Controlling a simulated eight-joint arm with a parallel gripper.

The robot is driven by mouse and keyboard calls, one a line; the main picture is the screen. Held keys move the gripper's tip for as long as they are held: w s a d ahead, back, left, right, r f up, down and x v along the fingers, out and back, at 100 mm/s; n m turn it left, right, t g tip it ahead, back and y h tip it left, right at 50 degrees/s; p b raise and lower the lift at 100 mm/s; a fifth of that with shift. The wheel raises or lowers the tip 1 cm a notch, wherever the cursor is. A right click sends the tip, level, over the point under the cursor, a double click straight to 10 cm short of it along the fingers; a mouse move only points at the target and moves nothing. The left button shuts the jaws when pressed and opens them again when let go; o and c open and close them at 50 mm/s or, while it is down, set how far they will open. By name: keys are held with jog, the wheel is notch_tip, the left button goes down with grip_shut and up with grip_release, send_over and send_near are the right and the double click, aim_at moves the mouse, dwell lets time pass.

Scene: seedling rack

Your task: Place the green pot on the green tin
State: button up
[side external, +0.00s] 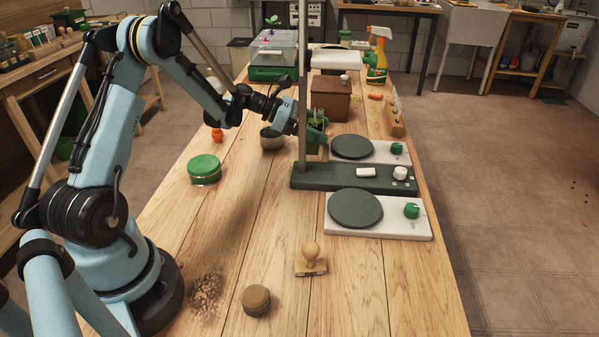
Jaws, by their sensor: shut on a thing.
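The green tin (204,172), round with a bright green lid, stands on the left part of the wooden table. Its lid is clear. My gripper (315,126) is to the right of the tin and farther back, beside the upright metal pole. It is shut on the green pot (316,142), which is small in this view and partly hidden by the jaws and the pole. I cannot tell whether the pot's underside touches anything.
The pole (302,85) rises from a dark green base (340,178). Two white plates with dark discs (352,147) (355,208) flank it. A wooden stamp (311,262) is nearer.

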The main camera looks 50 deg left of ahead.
jog(key=shift+f, duration=1.35)
jog(key=o, duration=1.1)
jog(key=shift+f, duration=0.1)
jog(key=shift+s+a+r, duration=0.15)
jog(key=shift+r, duration=0.05)
jog(key=v, duration=1.1)
jog(key=shift+s+a+r, duration=0.15)
jog(key=shift+a, duration=0.05)
